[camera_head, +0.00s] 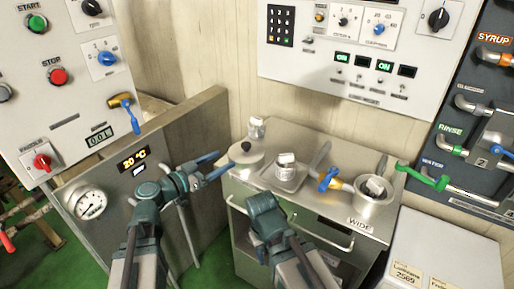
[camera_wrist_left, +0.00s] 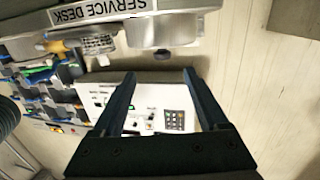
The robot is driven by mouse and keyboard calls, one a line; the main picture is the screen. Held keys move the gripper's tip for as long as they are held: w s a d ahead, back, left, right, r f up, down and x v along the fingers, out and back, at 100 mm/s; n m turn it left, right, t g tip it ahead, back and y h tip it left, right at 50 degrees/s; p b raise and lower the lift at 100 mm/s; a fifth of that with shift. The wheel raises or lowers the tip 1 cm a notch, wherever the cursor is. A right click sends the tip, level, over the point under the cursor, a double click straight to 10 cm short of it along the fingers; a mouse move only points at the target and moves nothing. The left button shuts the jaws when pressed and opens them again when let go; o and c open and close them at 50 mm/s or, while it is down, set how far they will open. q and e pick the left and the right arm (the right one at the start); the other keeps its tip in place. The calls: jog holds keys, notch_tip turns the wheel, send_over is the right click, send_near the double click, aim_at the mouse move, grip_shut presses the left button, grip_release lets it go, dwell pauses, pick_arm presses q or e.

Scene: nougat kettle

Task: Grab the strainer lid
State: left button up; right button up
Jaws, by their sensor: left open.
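The strainer lid (camera_head: 241,158), a round metal disc with a dark knob, lies at the left end of the metal cart top in the head view. It also shows upside down at the top of the left wrist view (camera_wrist_left: 175,33), its knob between the finger lines and beyond the tips. My left gripper (camera_head: 224,162) is open and empty, just left of the lid, its fingers pointing toward it. The fingers also frame the left wrist view (camera_wrist_left: 158,73). My right arm ends in front of the cart; its fingers are hidden.
On the cart (camera_head: 325,228), a tray (camera_head: 291,179) holds a small jar (camera_head: 286,164). A metal pot (camera_head: 373,207) with a white item inside stands at right, near a blue-handled valve (camera_head: 328,180). A grey panel (camera_head: 158,150) stands left of my left gripper.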

aim_at(243, 147)
pick_arm(q)
jog(key=x, duration=0.9)
jog(key=shift+w+r, duration=0.25)
jog(key=shift+w, duration=0.05)
jog(key=shift+d, duration=0.1)
jog(key=x, duration=0.5)
jog(key=shift+w+b, duration=0.2)
jog(key=shift+b, duration=0.15)
jog(key=shift+s, duration=0.1)
grip_shut()
